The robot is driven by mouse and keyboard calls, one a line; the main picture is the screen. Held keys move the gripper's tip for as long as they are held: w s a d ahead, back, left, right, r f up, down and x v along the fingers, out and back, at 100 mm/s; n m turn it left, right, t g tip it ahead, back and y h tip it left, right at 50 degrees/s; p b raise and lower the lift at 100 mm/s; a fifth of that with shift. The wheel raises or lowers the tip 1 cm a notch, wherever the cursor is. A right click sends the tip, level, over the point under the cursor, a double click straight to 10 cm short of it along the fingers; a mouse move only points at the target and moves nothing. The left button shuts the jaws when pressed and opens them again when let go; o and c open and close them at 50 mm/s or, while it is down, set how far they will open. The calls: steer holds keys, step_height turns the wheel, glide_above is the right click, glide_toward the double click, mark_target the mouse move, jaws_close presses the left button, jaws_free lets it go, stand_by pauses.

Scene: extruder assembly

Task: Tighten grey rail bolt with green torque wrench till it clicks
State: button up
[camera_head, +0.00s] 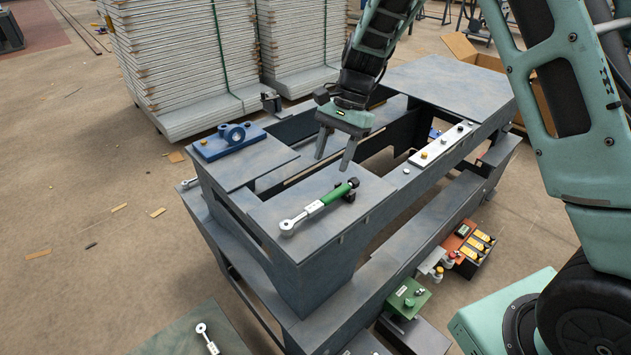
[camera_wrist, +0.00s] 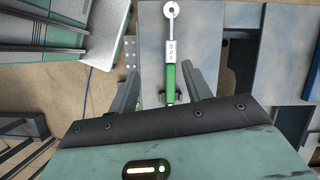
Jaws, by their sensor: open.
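The green torque wrench (camera_head: 320,206) lies on the near top plate of the grey frame, its silver ring head toward the lower left and its green handle toward the upper right. It also shows in the wrist view (camera_wrist: 171,70), with the handle end between my fingers. My gripper (camera_head: 334,163) is open above the plate, near the handle end, with nothing visibly held. In the wrist view my gripper (camera_wrist: 168,85) has a finger on each side of the handle, apart from it. A light grey rail (camera_head: 440,146) with yellowish bolts lies on the frame's right side; which bolt is the grey one I cannot tell.
A blue plate with a round bearing block (camera_head: 232,134) sits on the frame's left. Stacked pale panels (camera_head: 185,60) stand behind. An orange box (camera_head: 462,239) and a green box (camera_head: 408,298) are low at the right. Another wrench (camera_head: 205,335) lies at the bottom left.

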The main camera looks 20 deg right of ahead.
steer(key=w+d+m+p, duration=0.1)
steer(key=w+d+m, duration=0.1)
steer(key=w+d, duration=0.1)
steer(key=p, duration=0.2)
glide_toward(317, 203)
steer(key=shift+m, duration=0.3)
steer(key=f, duration=0.3)
steer(key=s+f, duration=0.1)
steer(key=shift+a+f, duration=0.3)
steer(key=shift+f, duration=0.1)
steer(key=shift+a+p+x, duration=0.25)
steer(key=shift+p+x, duration=0.3)
steer(key=shift+x, duration=0.8)
steer(key=shift+a+p+x, duration=0.3)
steer(key=shift+p+x, duration=0.25)
steer(key=shift+x, duration=0.75)
steer(key=shift+r, duration=0.25)
jaws_close()
